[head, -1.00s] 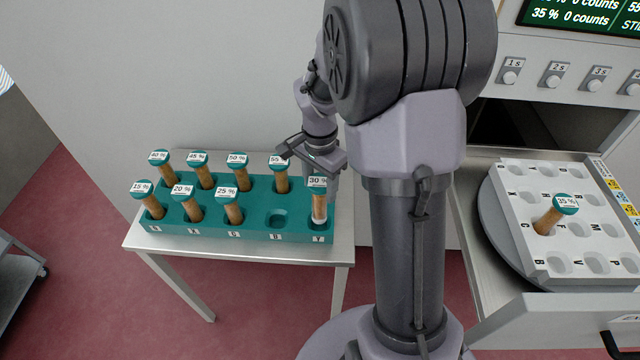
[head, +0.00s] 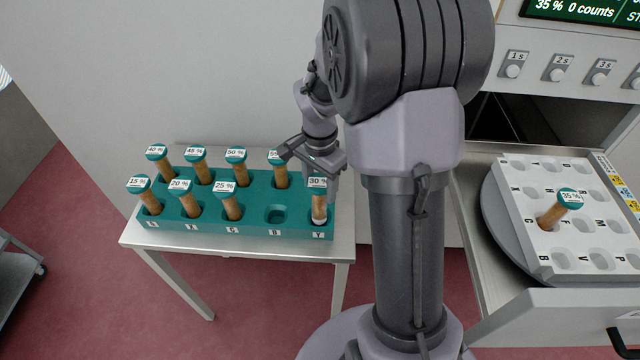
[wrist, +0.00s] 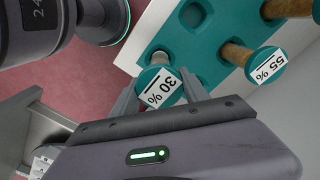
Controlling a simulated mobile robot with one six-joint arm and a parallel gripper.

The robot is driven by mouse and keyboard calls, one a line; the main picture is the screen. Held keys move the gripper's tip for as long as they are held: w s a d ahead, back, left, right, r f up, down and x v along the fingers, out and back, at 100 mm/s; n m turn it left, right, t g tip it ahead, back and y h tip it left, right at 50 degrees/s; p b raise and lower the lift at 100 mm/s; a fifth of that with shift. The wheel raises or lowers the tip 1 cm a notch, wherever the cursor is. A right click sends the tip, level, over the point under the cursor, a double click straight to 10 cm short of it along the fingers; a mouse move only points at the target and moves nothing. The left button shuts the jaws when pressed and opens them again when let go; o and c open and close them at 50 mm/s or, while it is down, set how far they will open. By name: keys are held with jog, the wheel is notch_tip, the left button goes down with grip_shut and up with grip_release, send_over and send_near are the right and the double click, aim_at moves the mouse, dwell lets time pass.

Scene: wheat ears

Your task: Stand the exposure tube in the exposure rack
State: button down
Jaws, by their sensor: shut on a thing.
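My gripper (head: 326,172) is shut on the 30 % tube (head: 319,206), a brown tube with a teal cap. The tube is upright at the front right slot of the teal rack (head: 175,229), by letter Y. Its pale lower end shows there; I cannot tell how deep it sits. In the wrist view the labelled cap (wrist: 160,88) is between my fingers (wrist: 158,98). A white lettered rack (head: 548,262) at the right holds the 35 % tube (head: 553,214), which leans; its other visible slots are empty.
Several capped tubes, such as the 25 % tube (head: 230,205) and 55 % tube (head: 280,178), stand in the teal rack, close to my gripper. One front slot (head: 276,214) is empty. The white rack is in an open drawer (head: 560,318) below a panel with buttons (head: 558,72).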

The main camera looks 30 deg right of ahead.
jog(key=shift+f+b, duration=1.3)
jog(key=shift+f, duration=0.4)
jog(key=shift+c, duration=2.4)
grip_release()
jog(key=shift+r, duration=0.1)
